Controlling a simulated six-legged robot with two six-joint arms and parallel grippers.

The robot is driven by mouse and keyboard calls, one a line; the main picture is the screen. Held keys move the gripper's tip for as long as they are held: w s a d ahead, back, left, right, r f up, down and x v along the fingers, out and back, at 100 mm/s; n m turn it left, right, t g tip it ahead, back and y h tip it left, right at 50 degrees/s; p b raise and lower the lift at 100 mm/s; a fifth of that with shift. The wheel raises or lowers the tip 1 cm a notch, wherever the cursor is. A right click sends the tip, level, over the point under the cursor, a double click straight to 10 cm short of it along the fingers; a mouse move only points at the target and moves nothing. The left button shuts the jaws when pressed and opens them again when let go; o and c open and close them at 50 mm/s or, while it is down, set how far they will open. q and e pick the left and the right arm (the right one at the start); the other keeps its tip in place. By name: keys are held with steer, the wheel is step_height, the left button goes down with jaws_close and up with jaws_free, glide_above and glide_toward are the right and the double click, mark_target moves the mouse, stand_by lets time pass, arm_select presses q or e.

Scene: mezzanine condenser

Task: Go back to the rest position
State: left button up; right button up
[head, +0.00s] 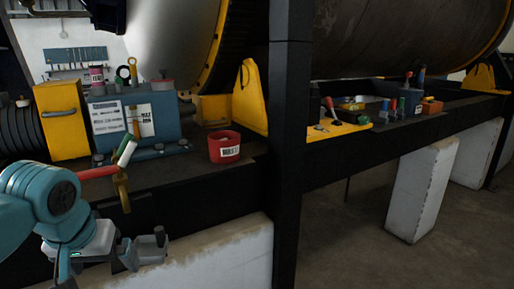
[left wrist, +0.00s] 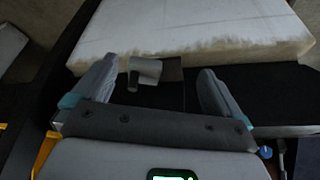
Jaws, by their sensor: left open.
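My left gripper (head: 150,247) is at the lower left of the head view, in front of the black frame and the white block below it. In the left wrist view its two grey fingers (left wrist: 158,82) stand wide apart. Nothing is gripped between them. A small grey cylindrical piece (left wrist: 146,71) shows in the gap, against the dark beam; I cannot tell what it is. My right gripper is in neither view.
A red tin (head: 224,147) and a blue box (head: 135,122) stand on the black ledge. A black post (head: 288,130) rises mid-view.

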arm_select(q)
steer(key=d+f+m+g+h, duration=0.1)
steer(key=d+f, duration=0.2)
steer(key=f, duration=0.7)
steer(key=d+f+g+h, duration=0.1)
steer(key=d+f, duration=0.3)
steer(key=f, duration=0.5)
steer(key=d+f+m+h, duration=0.1)
steer(key=d+f, duration=0.2)
steer(key=f, duration=0.7)
steer(key=s+d+f+n+g, duration=0.1)
steer(key=s+d+f, duration=0.1)
steer(key=s+f, duration=0.7)
steer(key=s+d+f+n+g+h, duration=0.1)
steer(key=s+d+f, duration=0.2)
steer(key=s+f, duration=0.6)
steer(key=shift+s+d+f+h, duration=0.3)
steer(key=shift+s+f, duration=0.1)
steer(key=shift+s, duration=0.3)
steer(key=shift+w, duration=0.1)
